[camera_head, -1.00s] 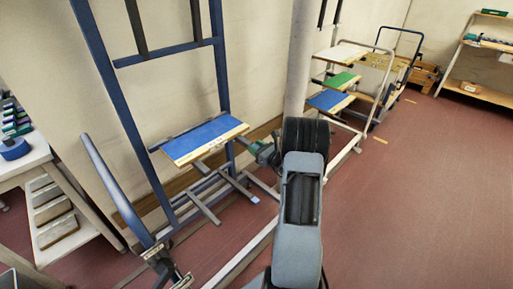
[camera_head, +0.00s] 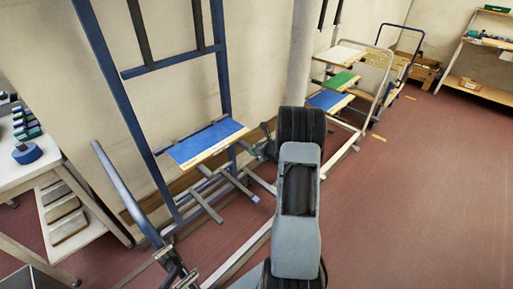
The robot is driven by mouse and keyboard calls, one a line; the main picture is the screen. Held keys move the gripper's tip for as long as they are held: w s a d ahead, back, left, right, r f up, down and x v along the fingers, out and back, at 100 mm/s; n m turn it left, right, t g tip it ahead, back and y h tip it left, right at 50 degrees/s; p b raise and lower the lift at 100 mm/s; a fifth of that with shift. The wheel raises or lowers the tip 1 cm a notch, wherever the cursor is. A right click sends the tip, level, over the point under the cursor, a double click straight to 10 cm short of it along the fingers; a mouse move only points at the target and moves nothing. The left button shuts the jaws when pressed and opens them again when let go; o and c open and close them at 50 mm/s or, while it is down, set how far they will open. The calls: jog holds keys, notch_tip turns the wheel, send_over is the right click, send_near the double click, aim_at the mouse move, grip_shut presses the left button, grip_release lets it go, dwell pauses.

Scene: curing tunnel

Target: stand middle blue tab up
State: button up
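A blue-topped board (camera_head: 208,142) with a pale wooden front edge lies nearly flat across a tall blue frame (camera_head: 112,95), left of my arm. A small blue tab (camera_head: 255,199) shows at the end of a grey bar low under the board. I cannot tell which blue piece is the middle tab. My gripper (camera_head: 264,146) seems to be the small dark end just right of the board, partly hidden behind my arm's dark joint. Its fingers are too small and covered to show whether they are open, or whether they touch the board.
Grey bars jut out under the board. A trolley with white, green (camera_head: 338,81) and blue boards stands behind right. The red floor (camera_head: 420,190) at right is clear.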

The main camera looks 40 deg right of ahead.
dwell(0.4)
jog(key=o, duration=0.9)
jog(key=shift+o, duration=0.2)
jog(key=v, duration=1.4)
jog(key=shift+w, duration=0.1)
